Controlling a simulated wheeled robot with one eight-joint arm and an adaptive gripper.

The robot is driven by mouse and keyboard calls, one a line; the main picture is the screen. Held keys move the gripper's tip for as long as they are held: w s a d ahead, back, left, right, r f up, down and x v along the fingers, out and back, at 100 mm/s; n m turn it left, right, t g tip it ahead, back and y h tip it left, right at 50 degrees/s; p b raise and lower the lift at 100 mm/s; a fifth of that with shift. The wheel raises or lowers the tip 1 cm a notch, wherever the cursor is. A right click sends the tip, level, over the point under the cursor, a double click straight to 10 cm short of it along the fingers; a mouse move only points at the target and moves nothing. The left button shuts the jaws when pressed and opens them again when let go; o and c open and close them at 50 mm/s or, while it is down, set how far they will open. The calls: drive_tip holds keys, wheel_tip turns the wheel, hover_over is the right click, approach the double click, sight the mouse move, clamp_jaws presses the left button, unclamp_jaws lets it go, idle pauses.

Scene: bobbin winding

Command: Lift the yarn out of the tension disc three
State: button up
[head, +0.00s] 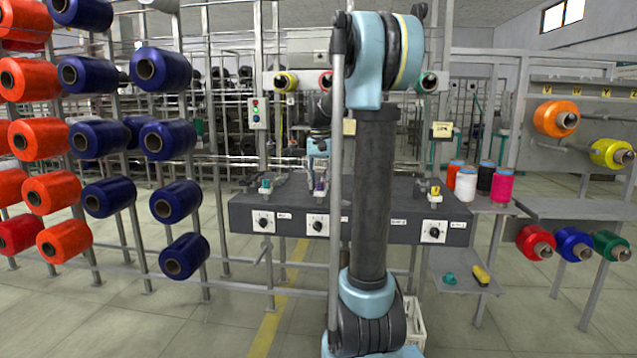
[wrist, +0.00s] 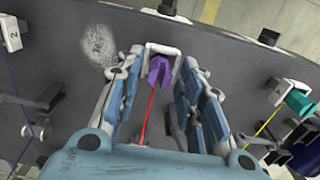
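A purple tension disc (wrist: 160,72) with a white bracket shows in the wrist view between the tips of my gripper (wrist: 163,62). It also shows in the head view (head: 319,191), with my gripper (head: 318,172) just above it. The two fingers stand apart on either side of the disc, and I see no contact. A red yarn (wrist: 150,112) runs from the disc back between the fingers. A teal disc (wrist: 299,102) with a yellow yarn (wrist: 267,122) is to the right in the wrist view. I cannot read which disc is three.
The discs stand on a dark grey bench (head: 290,226) with knobs on its front. A yellow disc (head: 435,192) is at its right. Several yarn cones (head: 466,185) stand on a shelf to the right. My arm hides the middle of the bench. Large bobbins (head: 186,202) hang at left.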

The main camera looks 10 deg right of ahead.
clamp_jaws()
drive_tip(key=shift+r, duration=2.25)
